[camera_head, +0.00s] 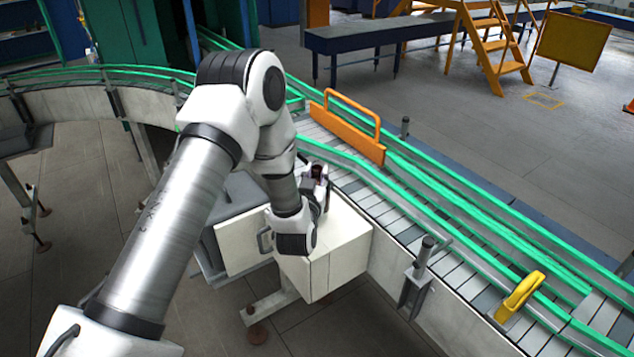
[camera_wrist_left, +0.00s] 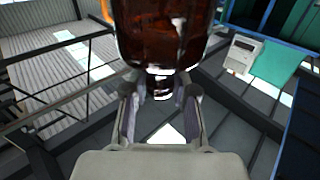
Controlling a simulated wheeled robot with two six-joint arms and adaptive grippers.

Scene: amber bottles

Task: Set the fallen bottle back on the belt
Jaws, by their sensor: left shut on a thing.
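The amber bottle (camera_wrist_left: 165,35) fills the top of the left wrist view, dark red-brown and glossy, cut off by the frame edge. Its narrow neck points toward my left gripper (camera_wrist_left: 160,100), whose fingers are shut on it at the neck. In the head view my left gripper (camera_head: 320,187) is beside the conveyor, over the white box; only a small dark part of the bottle (camera_head: 318,172) seems to show there. The slatted belt (camera_head: 378,208) runs diagonally between green rails, just right of the gripper. My right gripper is not in view.
An orange gate (camera_head: 347,130) stands across the belt, above and right of the gripper. A yellow gate (camera_head: 518,297) stands farther down the belt. The belt between them looks clear. A white box (camera_head: 345,250) with an open door sits against the conveyor's near side.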

